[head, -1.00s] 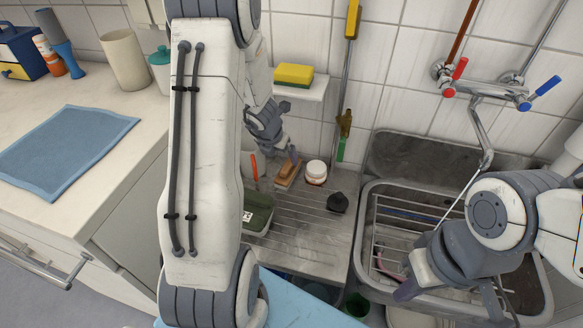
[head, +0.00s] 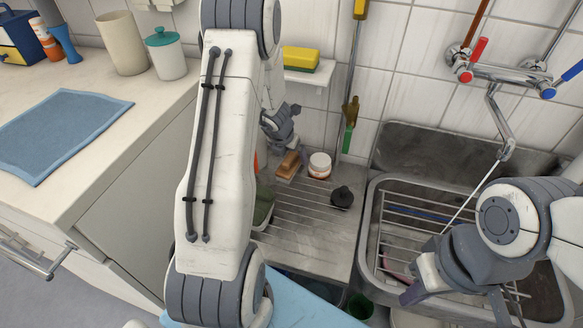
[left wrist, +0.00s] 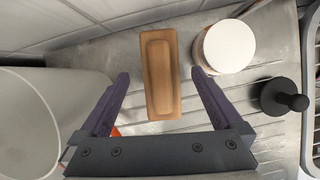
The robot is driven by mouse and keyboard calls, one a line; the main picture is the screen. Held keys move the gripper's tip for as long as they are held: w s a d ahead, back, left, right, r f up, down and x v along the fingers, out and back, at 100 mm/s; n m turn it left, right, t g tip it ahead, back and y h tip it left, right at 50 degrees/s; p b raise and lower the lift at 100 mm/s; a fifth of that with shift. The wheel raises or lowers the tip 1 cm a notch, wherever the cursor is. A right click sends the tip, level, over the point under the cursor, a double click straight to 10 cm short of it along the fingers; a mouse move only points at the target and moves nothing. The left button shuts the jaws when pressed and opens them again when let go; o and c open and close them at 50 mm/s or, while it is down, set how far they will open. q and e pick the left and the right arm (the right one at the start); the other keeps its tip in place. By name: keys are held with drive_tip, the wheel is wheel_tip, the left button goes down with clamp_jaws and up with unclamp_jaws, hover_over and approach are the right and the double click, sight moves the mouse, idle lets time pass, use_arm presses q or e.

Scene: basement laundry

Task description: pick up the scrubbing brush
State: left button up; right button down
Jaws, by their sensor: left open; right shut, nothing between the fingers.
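The scrubbing brush (head: 289,164), with a brown wooden back, lies on the ribbed steel drainboard near the tiled wall. In the left wrist view the brush (left wrist: 160,85) lies lengthwise between my left gripper's fingers, with a gap on both sides. My left gripper (left wrist: 160,76) is open and empty, pointing down over the brush; in the head view my arm partly hides the gripper. My right gripper (head: 410,293) is shut and empty over the sink's front left corner.
A white-lidded jar (head: 320,165) stands close right of the brush, and a black plunger-like knob (head: 342,196) is further right. A pale round container (left wrist: 35,125) is at left in the wrist view. The sink (head: 367,235) and tap are right.

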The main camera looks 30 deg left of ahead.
use_arm(q)
drive_tip(key=shift+x, duration=0.8)
drive_tip(key=shift+r, duration=0.1)
drive_tip(key=shift+c, duration=0.6)
drive_tip(key=shift+d, duration=0.1)
drive_tip(key=c, duration=1.4)
use_arm(e)
drive_tip(key=shift+f, duration=0.35)
use_arm(q)
drive_tip(key=shift+r, duration=0.1)
